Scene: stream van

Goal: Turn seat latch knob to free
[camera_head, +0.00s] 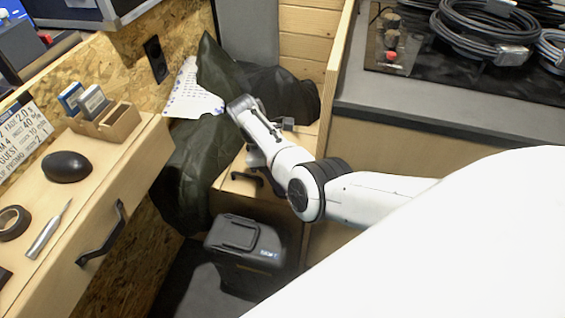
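I cannot make out a seat latch knob in this view; it may be hidden behind my arm or the dark cloth. One white arm of mine comes in from the right and reaches to the wooden box seat (306,146) in the far corner. I take it for my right arm. Its far end, with the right gripper (256,160), is small and partly covered by the white arm links. I cannot tell whether its fingers are open or touching anything. A dark handle (243,178) shows on the box front just below it. My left gripper is not in view.
Dark green cloth (190,180) drapes around the seat corner. A black case (243,245) stands on the floor below. A wooden desk (110,165) with a computer mouse (67,167) is at left. A grey counter (440,108) with coiled cables (487,30) is at right.

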